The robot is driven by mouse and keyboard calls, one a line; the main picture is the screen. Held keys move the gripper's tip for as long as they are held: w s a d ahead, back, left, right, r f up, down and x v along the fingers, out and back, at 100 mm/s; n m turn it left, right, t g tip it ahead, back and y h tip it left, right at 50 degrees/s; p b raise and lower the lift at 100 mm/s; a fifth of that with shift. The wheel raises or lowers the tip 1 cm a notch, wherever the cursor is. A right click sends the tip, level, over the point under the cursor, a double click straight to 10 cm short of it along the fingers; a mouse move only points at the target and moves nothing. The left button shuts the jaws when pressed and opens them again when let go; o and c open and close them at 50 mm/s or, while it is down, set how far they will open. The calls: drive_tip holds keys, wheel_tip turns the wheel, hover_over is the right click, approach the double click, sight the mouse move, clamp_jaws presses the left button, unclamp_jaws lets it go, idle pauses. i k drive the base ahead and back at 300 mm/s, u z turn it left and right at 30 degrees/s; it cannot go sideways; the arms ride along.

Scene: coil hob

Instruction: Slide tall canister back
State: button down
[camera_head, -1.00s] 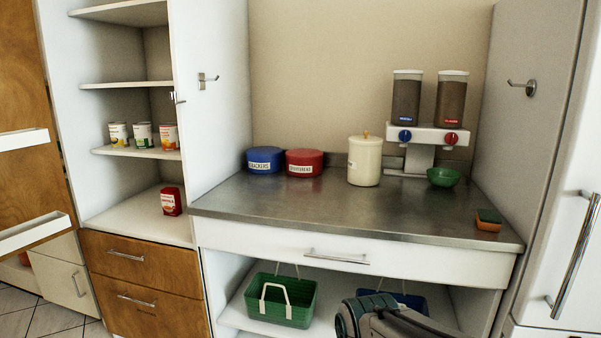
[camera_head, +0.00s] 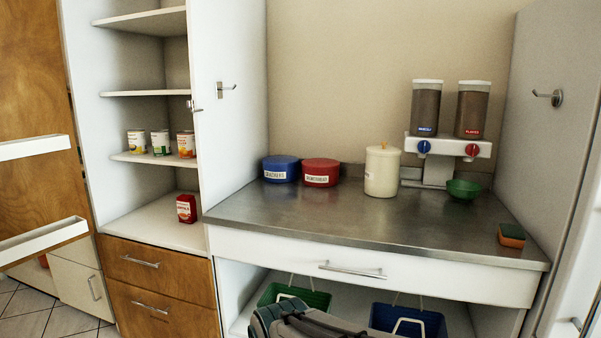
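The tall canister (camera_head: 382,172) is cream-coloured with a lid and a small knob. It stands upright on the steel counter (camera_head: 330,222), a little in front of the back wall and left of the dispenser stand. Part of my arm shows at the bottom of the head view, below the counter's front edge. My gripper's fingers are not visible, and nothing touches the canister.
A blue tin (camera_head: 281,169) and a red tin (camera_head: 320,173) stand left of the canister. The dispenser (camera_head: 447,146), a green bowl (camera_head: 463,189) and a sponge (camera_head: 511,236) are to its right. The counter in front is clear. A green basket (camera_head: 275,294) and a blue basket (camera_head: 385,318) sit below.

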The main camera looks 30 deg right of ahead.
sight(382, 174)
drive_tip(key=z, duration=0.15)
drive_tip(key=i, duration=0.65)
drive_tip(key=z, duration=0.9)
drive_tip(key=i, duration=0.45)
drive_tip(key=z, duration=0.45)
